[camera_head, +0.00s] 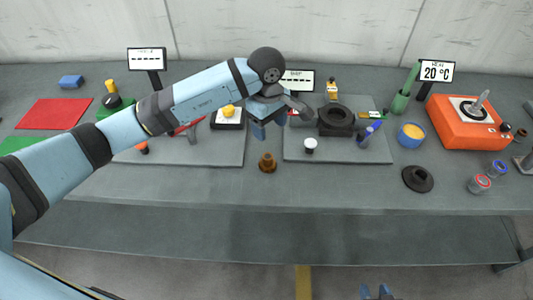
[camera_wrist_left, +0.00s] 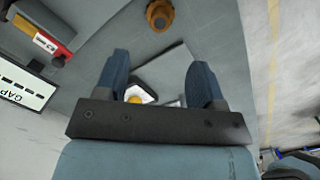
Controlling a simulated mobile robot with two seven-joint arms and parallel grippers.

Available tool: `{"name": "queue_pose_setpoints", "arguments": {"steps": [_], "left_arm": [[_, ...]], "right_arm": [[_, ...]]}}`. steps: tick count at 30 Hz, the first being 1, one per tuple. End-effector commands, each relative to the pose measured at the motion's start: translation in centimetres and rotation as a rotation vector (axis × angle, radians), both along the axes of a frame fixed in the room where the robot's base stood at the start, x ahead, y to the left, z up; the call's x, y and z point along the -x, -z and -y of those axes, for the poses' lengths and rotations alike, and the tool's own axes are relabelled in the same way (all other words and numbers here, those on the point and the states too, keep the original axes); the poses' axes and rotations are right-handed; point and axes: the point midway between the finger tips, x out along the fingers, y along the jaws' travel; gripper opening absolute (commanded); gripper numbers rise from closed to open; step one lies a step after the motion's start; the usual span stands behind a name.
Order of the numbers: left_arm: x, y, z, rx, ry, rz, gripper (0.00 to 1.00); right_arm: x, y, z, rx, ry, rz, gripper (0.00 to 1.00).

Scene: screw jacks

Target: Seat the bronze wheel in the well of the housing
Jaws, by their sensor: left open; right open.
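The bronze wheel (camera_head: 267,162) stands on the bare table between two grey mats, near the table's front. The black housing (camera_head: 336,121), with a dark round opening on top, stands on the right mat. My left gripper (camera_head: 259,131) is open and empty above the table, a little behind the wheel in the head view. In the left wrist view the wheel (camera_wrist_left: 159,15) lies beyond the spread fingertips (camera_wrist_left: 158,62), not between them. My right gripper (camera_head: 377,292) shows only its tips at the bottom edge, apart, in front of the table.
A small white-topped knob (camera_head: 310,145) and blue-violet piece (camera_head: 368,134) stand near the housing. A black flanged part (camera_head: 417,179), blue cup (camera_head: 411,135), orange box (camera_head: 466,124) and jars (camera_head: 479,183) are at right. A yellow-button box (camera_head: 228,117) is on the left mat. The table's front strip is clear.

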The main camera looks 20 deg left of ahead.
Motion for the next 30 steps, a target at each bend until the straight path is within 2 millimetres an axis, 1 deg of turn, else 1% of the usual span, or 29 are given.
{"name": "queue_pose_setpoints", "arguments": {"steps": [2, 5, 12, 15, 18, 23, 28, 30], "left_arm": [[-0.4, -0.2, -0.7, -0.040, 0.006, 0.014, 0.63], [-0.5, 0.5, -0.9, -0.055, 0.009, 0.016, 0.63], [-0.4, 5.2, -0.8, -0.052, 0.006, 0.014, 0.63], [-0.5, 6.8, -0.8, -0.051, 0.006, 0.015, 0.63], [-0.4, 7.8, -0.8, -0.050, 0.006, 0.016, 0.63], [-0.3, 8.7, -0.7, -0.050, 0.007, 0.015, 0.63], [0.2, 11.2, -0.3, -0.048, 0.006, 0.013, 0.63], [0.1, 12.3, -0.4, -0.050, 0.005, 0.014, 0.63]], "right_arm": [[0.0, 0.1, 0.0, 0.000, 0.000, 0.000, 0.43], [0.0, -0.1, 0.1, 0.001, -0.001, -0.001, 0.43], [0.1, -0.7, 0.4, 0.008, 0.001, -0.003, 0.43], [0.1, -0.9, 0.5, 0.009, 0.001, -0.003, 0.43], [0.1, -1.0, 0.5, 0.008, 0.001, -0.003, 0.43], [0.1, -1.3, 0.4, 0.008, 0.002, -0.004, 0.43], [0.2, -2.4, 0.2, 0.005, 0.001, -0.006, 0.43], [0.1, -2.5, 0.2, 0.003, 0.001, -0.004, 0.43]]}}
